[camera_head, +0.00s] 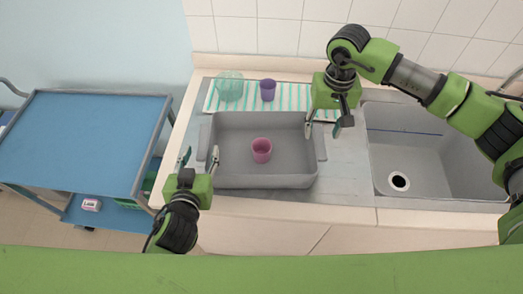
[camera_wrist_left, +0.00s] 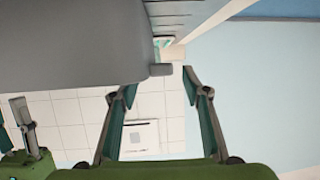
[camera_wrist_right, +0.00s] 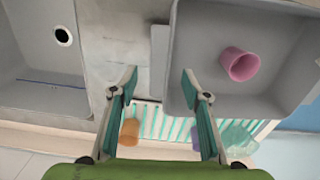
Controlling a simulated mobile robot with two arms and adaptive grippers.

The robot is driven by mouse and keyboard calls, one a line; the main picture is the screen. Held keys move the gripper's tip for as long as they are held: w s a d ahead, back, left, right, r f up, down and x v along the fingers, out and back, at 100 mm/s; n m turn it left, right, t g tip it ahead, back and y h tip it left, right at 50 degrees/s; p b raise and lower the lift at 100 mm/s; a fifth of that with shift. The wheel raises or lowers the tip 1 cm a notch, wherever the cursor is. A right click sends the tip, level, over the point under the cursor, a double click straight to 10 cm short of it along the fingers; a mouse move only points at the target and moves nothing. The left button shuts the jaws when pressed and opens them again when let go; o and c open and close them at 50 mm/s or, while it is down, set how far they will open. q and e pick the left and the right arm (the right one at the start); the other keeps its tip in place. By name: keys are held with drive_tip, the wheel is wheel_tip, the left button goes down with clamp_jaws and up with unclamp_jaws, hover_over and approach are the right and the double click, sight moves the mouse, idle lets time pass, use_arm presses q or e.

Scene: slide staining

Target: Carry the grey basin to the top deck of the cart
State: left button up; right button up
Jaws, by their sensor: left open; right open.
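The grey basin (camera_head: 262,182) stands on the counter with a pink cup (camera_head: 262,151) inside it. It has a handle on its left and right sides. My left gripper (camera_head: 199,157) is open at the basin's left side; in the left wrist view the handle end (camera_wrist_left: 161,70) shows between its fingertips. My right gripper (camera_head: 322,128) is open above the right side; in the right wrist view the right handle (camera_wrist_right: 160,62) lies between its fingers in the picture. Contact cannot be told. The cart's blue top deck (camera_head: 85,140) is at the left and bare.
A sink (camera_head: 430,150) lies right of the basin. An orange cup (camera_wrist_right: 130,131) shows in the right wrist view. The cart's lower shelf holds a white box (camera_head: 91,204).

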sight(203, 148)
use_arm(q)
drive_tip(key=x, duration=0.6)
use_arm(e)
wheel_tip(203, 148, down, 6)
drive_tip(key=shift+r, duration=0.1)
use_arm(q)
clamp_jaws()
use_arm(e)
clamp_jaws()
